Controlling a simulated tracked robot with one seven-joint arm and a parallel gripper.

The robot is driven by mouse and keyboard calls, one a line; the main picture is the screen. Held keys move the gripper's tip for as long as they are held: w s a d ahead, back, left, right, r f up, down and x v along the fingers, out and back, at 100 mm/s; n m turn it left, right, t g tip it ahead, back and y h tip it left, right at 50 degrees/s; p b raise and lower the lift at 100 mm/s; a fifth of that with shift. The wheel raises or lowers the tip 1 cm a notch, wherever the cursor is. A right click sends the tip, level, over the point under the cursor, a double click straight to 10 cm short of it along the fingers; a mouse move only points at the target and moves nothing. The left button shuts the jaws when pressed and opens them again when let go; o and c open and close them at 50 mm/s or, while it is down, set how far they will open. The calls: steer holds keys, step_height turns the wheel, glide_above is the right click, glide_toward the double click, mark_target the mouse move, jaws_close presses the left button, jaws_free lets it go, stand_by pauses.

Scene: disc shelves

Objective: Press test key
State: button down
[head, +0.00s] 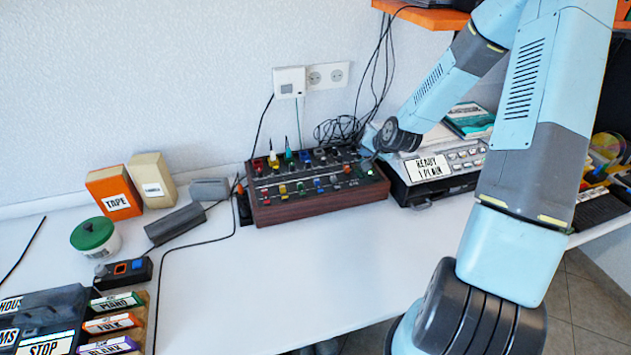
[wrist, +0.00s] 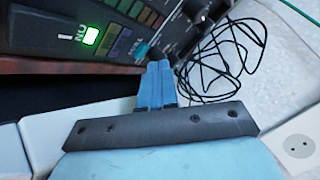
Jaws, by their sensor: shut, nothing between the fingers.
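The wooden-sided control box (head: 315,210) with many coloured knobs stands on the white table against the wall. My gripper (head: 374,154) is over its right end, pointing down. In the wrist view my gripper's blue fingers (wrist: 159,66) are together and empty. A small teal key (wrist: 142,50), with small lettering beside it that I cannot read surely, sits on the panel just left of the fingertips. The tips look very near its edge; I cannot tell whether they touch. A lit green square (wrist: 90,36) beside an upside-down "ON" label is farther left.
A grey machine (head: 440,180) labelled "READY 1 PLAIN" stands close on the right. Black cables (head: 338,129) lie behind the box. A green-lidded jar (head: 95,238) and cartridges (head: 112,325) are left. The table's front middle is clear.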

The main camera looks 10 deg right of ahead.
steer(key=shift+r, duration=0.15)
steer(key=shift+r, duration=2.9)
steer(key=shift+r, duration=0.1)
steer(key=s+r+n+g+h, duration=0.1)
steer(key=s+r+n, duration=0.1)
steer(key=s+r, duration=0.6)
steer(key=s+r+n+g, duration=0.1)
steer(key=s+r, duration=0.8)
steer(key=s, duration=0.7)
steer(key=s+r+n+g+h, duration=0.1)
steer(key=s+r+n, duration=0.1)
steer(key=s+r, duration=0.7)
steer(key=s, duration=0.3)
steer(key=shift+s+a+n+h, duration=0.25)
steer(key=shift+a+n+h, duration=0.05)
steer(key=shift+a, duration=0.05)
